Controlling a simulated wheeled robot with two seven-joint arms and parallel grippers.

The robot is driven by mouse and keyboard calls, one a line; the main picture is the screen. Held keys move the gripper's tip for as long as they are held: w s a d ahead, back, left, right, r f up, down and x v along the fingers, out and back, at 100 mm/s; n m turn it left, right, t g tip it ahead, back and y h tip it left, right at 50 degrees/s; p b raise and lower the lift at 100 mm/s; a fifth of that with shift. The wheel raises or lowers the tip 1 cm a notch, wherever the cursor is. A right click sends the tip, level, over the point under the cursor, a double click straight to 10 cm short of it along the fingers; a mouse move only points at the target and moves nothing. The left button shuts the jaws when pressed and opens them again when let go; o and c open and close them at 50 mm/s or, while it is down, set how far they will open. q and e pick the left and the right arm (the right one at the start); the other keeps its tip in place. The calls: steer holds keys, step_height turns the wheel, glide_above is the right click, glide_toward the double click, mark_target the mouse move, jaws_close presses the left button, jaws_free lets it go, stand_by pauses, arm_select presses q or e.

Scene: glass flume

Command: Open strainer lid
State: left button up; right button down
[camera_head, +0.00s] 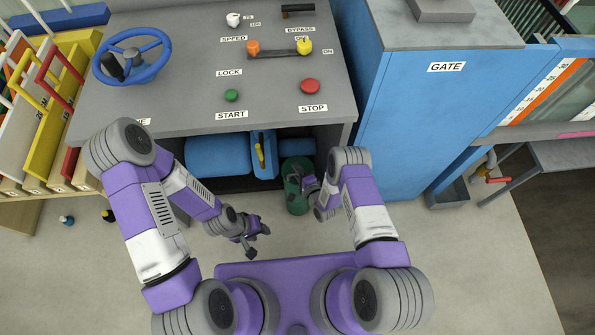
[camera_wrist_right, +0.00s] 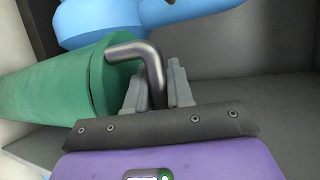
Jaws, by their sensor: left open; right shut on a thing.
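The green strainer (camera_head: 294,185) is a cylinder in the open bay under the console. In the right wrist view its green body (camera_wrist_right: 40,95) lies to the left, with a wider green end, which looks like the lid (camera_wrist_right: 103,80), facing my gripper. A bent grey metal handle (camera_wrist_right: 150,62) comes out of that end. My right gripper (camera_head: 309,184) is at the strainer's right side, its fingers (camera_wrist_right: 158,92) shut around the handle. I cannot tell whether the lid stands off the body. My left gripper (camera_head: 256,242) is open and empty, low over the floor, left of the strainer.
Blue machinery (camera_head: 218,155) with a yellow lever (camera_head: 260,153) fills the bay beside the strainer. The console top (camera_head: 180,85) overhangs it. The blue GATE cabinet (camera_head: 430,110) stands close on the right. The floor (camera_head: 480,260) at the right is clear.

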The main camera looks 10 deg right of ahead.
steer(key=shift+w+r+g+p, duration=0.5)
steer(key=shift+r+g, duration=0.1)
steer(key=shift+r, duration=0.3)
steer(key=shift+w+r+m+g, duration=0.4)
steer(key=shift+w+r+g, duration=0.1)
steer(key=shift+g, duration=0.2)
steer(key=shift+w+r+m+g+h, duration=0.25)
steer(key=shift+w+r+g, duration=0.1)
steer(key=shift+w+g, duration=0.35)
steer(key=shift+w+r+m+g+h, duration=0.15)
steer(key=shift+w+r+g+h, duration=0.2)
steer(key=shift+g, duration=0.45)
steer(key=shift+w, duration=0.1)
steer(key=c, duration=1.4)
jaws_free()
steer(key=p+v, duration=0.2)
steer(key=v, duration=0.5)
steer(key=shift+d+r+p, duration=0.15)
steer(key=shift+r+p, duration=0.1)
steer(key=shift+p, duration=0.05)
